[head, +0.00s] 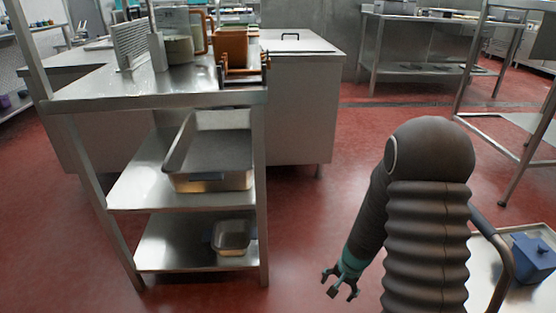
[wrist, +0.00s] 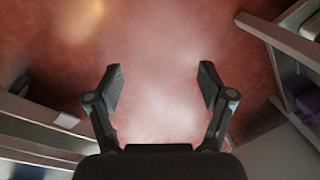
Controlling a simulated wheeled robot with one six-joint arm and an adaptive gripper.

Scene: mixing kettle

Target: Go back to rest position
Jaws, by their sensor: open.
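My gripper (head: 340,285) hangs low over the red floor in the head view, at the end of my dark arm, which bends down to the left. In the wrist view my gripper (wrist: 160,85) has its two dark fingers spread wide apart. Nothing is between them but blurred red floor. It touches nothing that I can see. No mixing kettle can be made out clearly in either view.
A steel shelf table (head: 150,104) with pans stands at the left. A steel cart (head: 485,285) with a blue box (head: 533,258) is at the lower right. Another steel table (head: 425,22) stands at the back. Red floor (head: 330,195) is clear between them.

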